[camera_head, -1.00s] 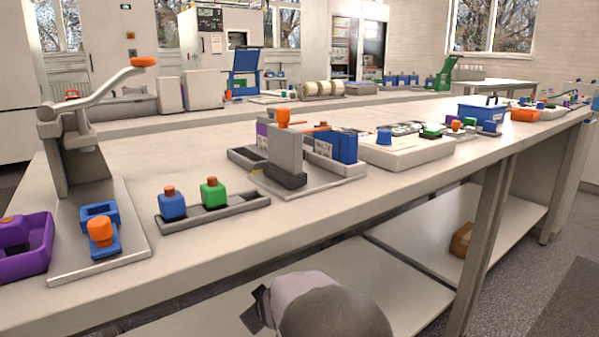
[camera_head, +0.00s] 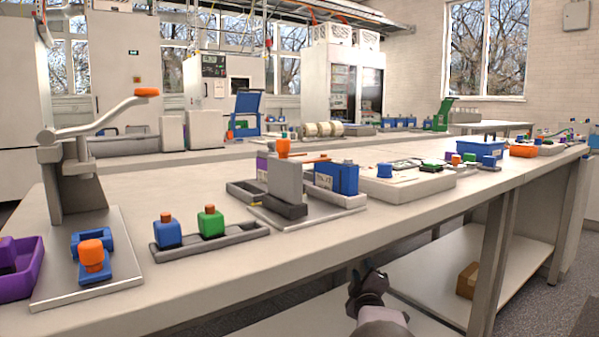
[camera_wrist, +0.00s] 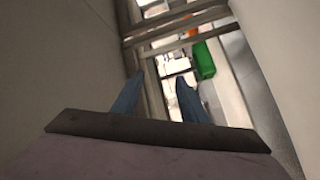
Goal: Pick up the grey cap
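I cannot make out a grey cap in either view. My gripper (camera_head: 364,271) is low in front of the workbench, below the front edge of its top, and points upward. In the wrist view its two blue-grey fingers stand apart with nothing between them, so my gripper (camera_wrist: 160,80) is open and empty. The wrist view is crowded by pale surfaces and dark rails, with a green object (camera_wrist: 203,60) beyond the fingertips.
The workbench top (camera_head: 200,287) overhangs a lower shelf (camera_head: 440,265) with a brown box (camera_head: 467,280). On top stand a lever press (camera_head: 75,185), a purple tray (camera_head: 22,275), a grey rack (camera_head: 210,242) with blue and green bottles, a grey fixture (camera_head: 285,180) and a white box (camera_head: 395,185).

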